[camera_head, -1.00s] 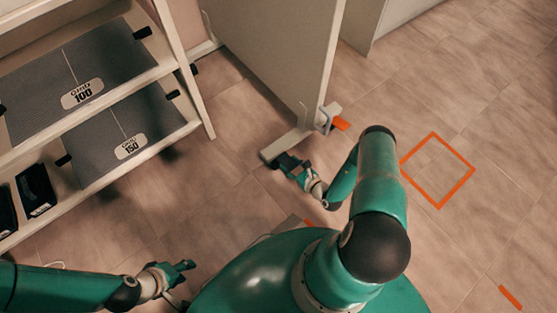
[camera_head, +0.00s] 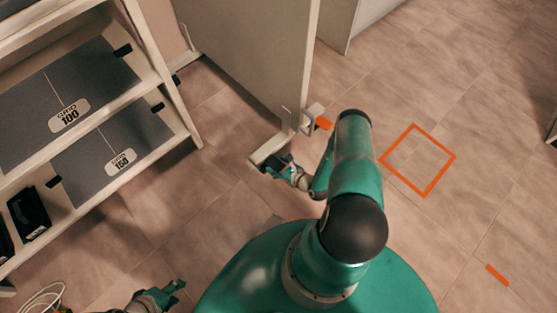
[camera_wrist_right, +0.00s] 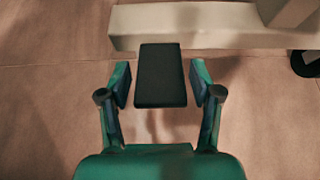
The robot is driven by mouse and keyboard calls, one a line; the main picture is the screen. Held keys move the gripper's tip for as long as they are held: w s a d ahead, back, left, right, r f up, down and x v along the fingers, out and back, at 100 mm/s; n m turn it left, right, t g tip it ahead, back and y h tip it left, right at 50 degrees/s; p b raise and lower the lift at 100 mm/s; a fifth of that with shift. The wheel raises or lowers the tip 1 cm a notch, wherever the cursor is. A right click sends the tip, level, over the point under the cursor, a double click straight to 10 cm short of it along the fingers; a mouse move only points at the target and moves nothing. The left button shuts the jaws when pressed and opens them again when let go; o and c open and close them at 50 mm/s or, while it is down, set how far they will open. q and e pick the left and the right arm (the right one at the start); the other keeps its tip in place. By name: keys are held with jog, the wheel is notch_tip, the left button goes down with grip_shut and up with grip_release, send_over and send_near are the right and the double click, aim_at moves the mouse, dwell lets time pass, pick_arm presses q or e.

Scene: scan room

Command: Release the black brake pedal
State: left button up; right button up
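The black brake pedal (camera_wrist_right: 160,76) is a flat dark block sticking out from the pale foot bar of a standing panel. In the right wrist view it lies between the two fingers of my right gripper (camera_wrist_right: 160,84). A narrow gap shows on each side, so the fingers are open and apart from it. In the head view my right gripper (camera_head: 277,165) is low at the end of the foot bar, and the pedal is hard to make out there. My left gripper (camera_head: 176,293) is at the bottom left, open and empty, far from the pedal.
The large grey panel (camera_head: 250,60) stands on its pale foot bar (camera_head: 273,146). A shelf rack (camera_head: 165,85) with grey grid plates is at left. Cables (camera_head: 42,298) lie at bottom left. An orange square (camera_head: 440,176) marks open tiled floor at right.

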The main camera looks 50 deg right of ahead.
jog(key=shift+o, duration=0.2)
jog(key=shift+s, duration=0.15)
jog(key=shift+s+r, duration=0.15)
jog(key=shift+s, duration=0.35)
jog(key=v, duration=1)
jog(key=shift+s+r, duration=0.2)
jog(key=shift+s, duration=0.15)
jog(key=shift+a, duration=0.2)
